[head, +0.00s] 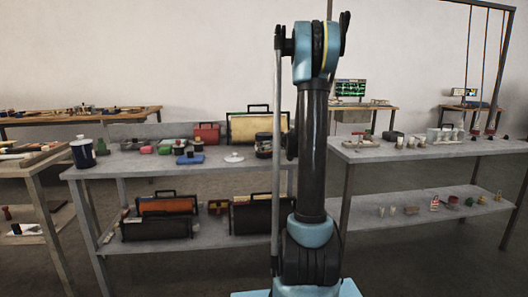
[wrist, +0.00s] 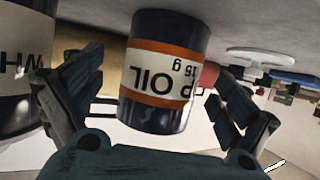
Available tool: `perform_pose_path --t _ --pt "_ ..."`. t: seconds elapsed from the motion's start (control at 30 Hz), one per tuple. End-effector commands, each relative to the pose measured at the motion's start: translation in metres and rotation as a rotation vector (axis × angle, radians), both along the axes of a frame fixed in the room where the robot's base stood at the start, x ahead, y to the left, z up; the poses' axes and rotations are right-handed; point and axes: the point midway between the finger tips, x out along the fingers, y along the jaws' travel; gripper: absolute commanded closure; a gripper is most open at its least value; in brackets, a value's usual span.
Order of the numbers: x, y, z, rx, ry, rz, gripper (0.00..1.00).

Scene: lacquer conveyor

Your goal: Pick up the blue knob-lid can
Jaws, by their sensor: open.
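The wrist view looks upside down. In it a dark blue can (wrist: 163,110) with orange stripes and a white band reading "OIL" lies between the spread fingers of my gripper (wrist: 155,95). The fingers are open, with a gap to the can on both sides. No knob shows on this can. In the head view a dark blue can with a white band and a knob on top (head: 83,153) stands at the left end of the grey bench (head: 130,165). My arm hides my gripper there.
A white knobbed lid (head: 234,157) lies on the bench and also shows in the wrist view (wrist: 270,55). Dark jars (head: 263,145) stand close to my arm. Coloured boxes and a yellow-fronted case (head: 257,127) are behind. Bare bench lies near the left can.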

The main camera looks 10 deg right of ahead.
Motion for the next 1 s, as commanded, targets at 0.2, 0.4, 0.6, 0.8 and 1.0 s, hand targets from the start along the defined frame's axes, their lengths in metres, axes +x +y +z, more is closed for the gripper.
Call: perform_pose_path --t 0.2,0.4,0.6,0.8,1.0 --pt "0.021 0.013 -0.007 0.0 0.0 0.002 0.04" --pt "0.038 0.019 -0.015 0.0 0.0 0.0 0.04" --pt "0.04 0.02 -0.016 0.0 0.0 -0.001 0.04" --pt "0.04 0.02 -0.016 0.0 0.0 -0.001 0.36" --pt "0.04 0.02 -0.015 0.001 -0.001 -0.001 0.67"
